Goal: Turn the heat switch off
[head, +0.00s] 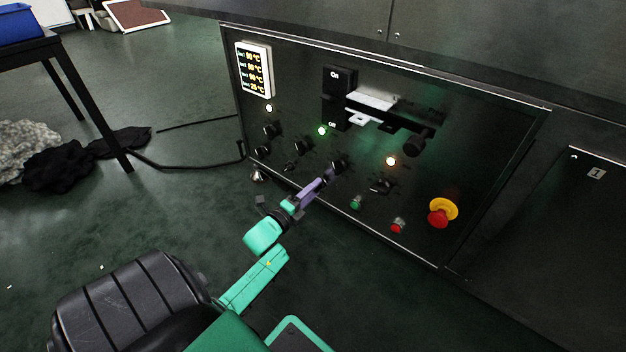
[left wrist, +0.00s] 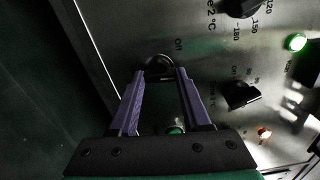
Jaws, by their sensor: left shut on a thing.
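The control panel (head: 300,110) of the dryer carries several black knobs and lamps. My left gripper (head: 322,180) reaches up to its lower row of knobs. In the head view this knob is hidden behind the fingertips. I cannot read its name, so I cannot tell whether it is the heat switch, nor which way it points. My right gripper is not in view.
A dial (head: 338,164) is close by, with a green button (head: 355,202), a red button (head: 397,226) and a yellow-red emergency stop (head: 442,212) to the right. A green lamp (head: 322,131) and an orange-white lamp (head: 390,161) are lit.

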